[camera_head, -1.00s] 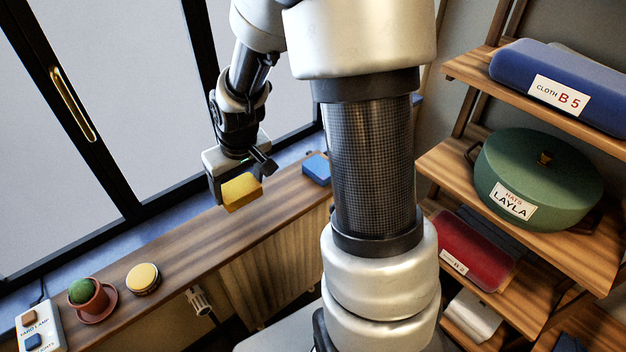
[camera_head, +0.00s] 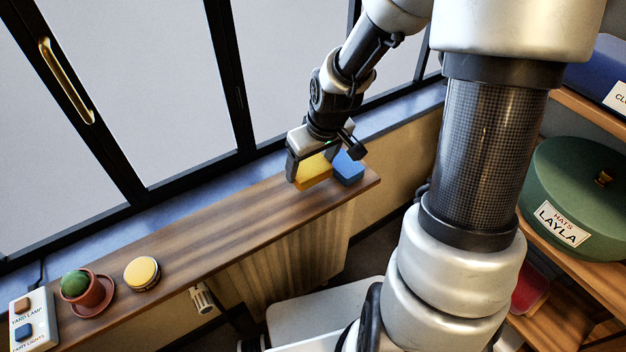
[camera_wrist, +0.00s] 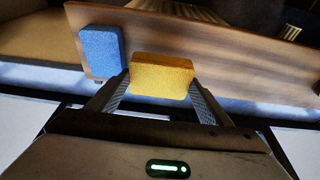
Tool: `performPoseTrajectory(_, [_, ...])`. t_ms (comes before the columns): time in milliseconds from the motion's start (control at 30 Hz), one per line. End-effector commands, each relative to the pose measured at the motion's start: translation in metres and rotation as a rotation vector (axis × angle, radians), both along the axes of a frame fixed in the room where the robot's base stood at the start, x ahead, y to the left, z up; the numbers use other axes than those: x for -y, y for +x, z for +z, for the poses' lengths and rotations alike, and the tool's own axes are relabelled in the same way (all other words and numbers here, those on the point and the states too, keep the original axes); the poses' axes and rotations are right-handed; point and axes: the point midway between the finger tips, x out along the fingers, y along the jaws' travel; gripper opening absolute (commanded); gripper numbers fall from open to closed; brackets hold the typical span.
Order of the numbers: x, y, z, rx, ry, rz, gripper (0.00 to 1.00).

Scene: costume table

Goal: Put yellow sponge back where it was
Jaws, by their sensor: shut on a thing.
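The yellow sponge (camera_head: 313,173) is a small block held between the fingers of my gripper (camera_head: 312,168), at the right part of the wooden shelf (camera_head: 215,218) under the window. In the wrist view the yellow sponge (camera_wrist: 161,75) sits between both fingertips. A blue sponge (camera_head: 347,167) rests near the shelf's right end, close beside the yellow one. The blue sponge also shows in the wrist view (camera_wrist: 101,50), with a narrow gap to the yellow one. I cannot tell whether the yellow sponge touches the shelf.
A round yellow-topped tin (camera_head: 142,273), a potted cactus (camera_head: 79,287) on a saucer and a switch panel (camera_head: 33,319) stand at the shelf's left end. The middle of the shelf is clear. A rack with a green hat box (camera_head: 573,200) stands at the right.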

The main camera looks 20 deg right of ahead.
Motion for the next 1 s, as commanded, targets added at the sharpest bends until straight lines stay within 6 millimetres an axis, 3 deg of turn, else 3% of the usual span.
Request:
performPoseTrajectory(400, [0.000,0.000,-0.047,-0.002,0.000,0.001,0.48])
performPoseTrajectory(767, [0.000,0.000,-0.051,0.000,-0.001,0.000,0.48])
performPoseTrajectory(800, [0.000,0.000,-0.051,0.000,-0.001,0.001,0.74])
performPoseTrajectory(900, [0.000,0.000,-0.050,0.000,-0.001,0.000,0.91])
performPoseTrajectory(1000, [0.000,0.000,-0.049,0.000,-0.001,0.000,0.92])
